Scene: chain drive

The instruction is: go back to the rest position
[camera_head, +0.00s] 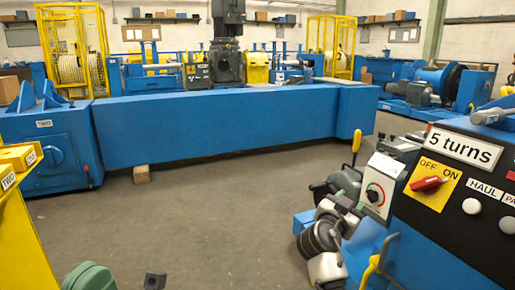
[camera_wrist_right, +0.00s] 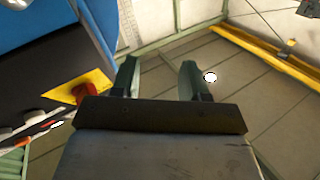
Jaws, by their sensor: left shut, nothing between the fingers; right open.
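My right gripper (camera_wrist_right: 158,78) shows in the right wrist view with its two dark green fingers apart and nothing between them. Just left of it, partly hidden by its palm, is a red switch knob on a yellow plate. In the head view this red knob (camera_head: 430,183) sits on the yellow OFF/ON plate of a black control panel (camera_head: 450,150) at the right. My left gripper is not recognisable in either view.
A long blue machine bed (camera_head: 230,130) spans the back, with open grey floor (camera_head: 200,220) before it. A grey box with a dial (camera_head: 378,193) stands left of the panel. Yellow boxes (camera_head: 20,158) and a green rounded thing (camera_head: 88,277) are at the lower left.

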